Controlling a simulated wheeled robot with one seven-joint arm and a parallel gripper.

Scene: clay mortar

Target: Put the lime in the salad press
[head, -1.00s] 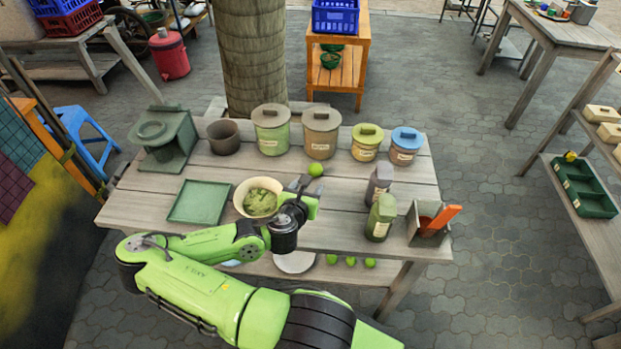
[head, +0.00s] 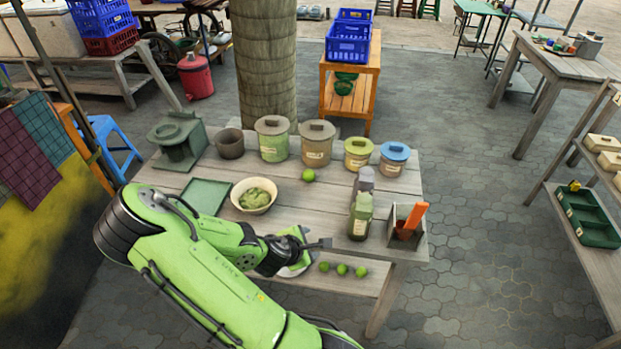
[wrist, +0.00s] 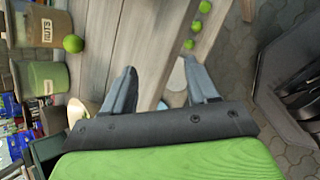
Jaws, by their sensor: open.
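A lime (head: 308,175) lies on the tabletop in front of the lidded jars; it shows at upper left in the wrist view (wrist: 73,43). Three more limes (head: 342,269) lie in a row on the lower shelf, also in the wrist view (wrist: 188,44). A green stand with a round ring on top (head: 178,140), at the table's back left, looks like the salad press, though I cannot be sure. My gripper (wrist: 160,75) is open with nothing between its fingers. In the head view my gripper (head: 314,242) is at the table's front edge, nearer the camera than the tabletop lime.
A brown clay pot (head: 229,143), a bowl of greens (head: 254,196) and a green tray (head: 205,196) stand on the left half. Two bottles (head: 361,216) and a box with an orange handle (head: 408,229) stand at right. The tabletop's middle is clear.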

